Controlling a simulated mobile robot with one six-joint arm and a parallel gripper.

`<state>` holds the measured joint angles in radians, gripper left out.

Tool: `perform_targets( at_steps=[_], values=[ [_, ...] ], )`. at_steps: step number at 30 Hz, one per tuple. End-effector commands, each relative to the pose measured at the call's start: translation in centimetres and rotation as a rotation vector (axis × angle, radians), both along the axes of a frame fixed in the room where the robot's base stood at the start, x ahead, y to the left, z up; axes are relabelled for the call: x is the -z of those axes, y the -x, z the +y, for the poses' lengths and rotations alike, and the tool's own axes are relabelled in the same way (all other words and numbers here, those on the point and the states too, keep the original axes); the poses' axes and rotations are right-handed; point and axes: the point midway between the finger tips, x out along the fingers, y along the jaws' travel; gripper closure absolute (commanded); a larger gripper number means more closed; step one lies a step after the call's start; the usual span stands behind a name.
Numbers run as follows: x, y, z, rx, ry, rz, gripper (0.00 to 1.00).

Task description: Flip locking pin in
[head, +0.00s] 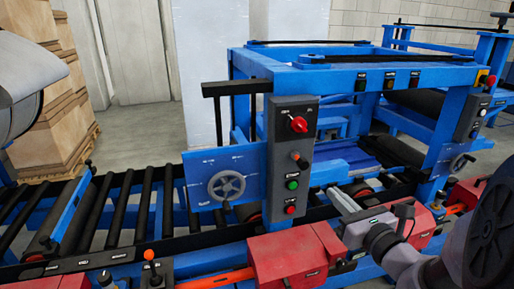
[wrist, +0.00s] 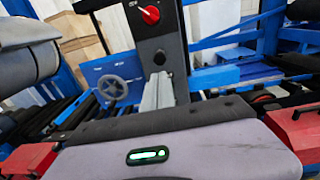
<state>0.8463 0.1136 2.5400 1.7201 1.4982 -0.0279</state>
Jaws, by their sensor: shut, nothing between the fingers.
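My gripper (head: 336,194) reaches in from the lower right in the head view, its pale fingers together and empty. In the wrist view the gripper (wrist: 160,78) points up in front of the dark control panel (wrist: 168,28), its tip just below a small dark knob (wrist: 158,57). I cannot tell whether it touches the panel. In the head view the panel (head: 277,150) carries a red rotary switch (head: 298,124), a dark knob (head: 302,161), a green button (head: 292,185) and a red button (head: 290,209). No part is clearly identifiable as the locking pin.
A handwheel (head: 227,186) sits on a blue plate left of the panel. A red box (head: 285,260), an orange-topped lever (head: 149,256) and an orange bar (head: 215,279) line the front. A black roller conveyor (head: 120,205) lies left. Blue frame bars surround the panel.

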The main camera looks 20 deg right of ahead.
Motion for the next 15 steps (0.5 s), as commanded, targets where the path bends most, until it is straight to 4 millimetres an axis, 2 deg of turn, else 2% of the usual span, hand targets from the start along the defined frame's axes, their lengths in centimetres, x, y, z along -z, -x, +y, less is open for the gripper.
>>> perform_targets(
  at_steps=[1,5,15],
  values=[
    [-1.0,-0.3,0.1,-0.001,-0.006,0.005,1.0],
    [-0.7,-1.3,0.3,0.006,0.001,0.01,1.0],
    [0.3,-8.8,0.8,0.006,0.007,0.007,1.0]
  ],
)
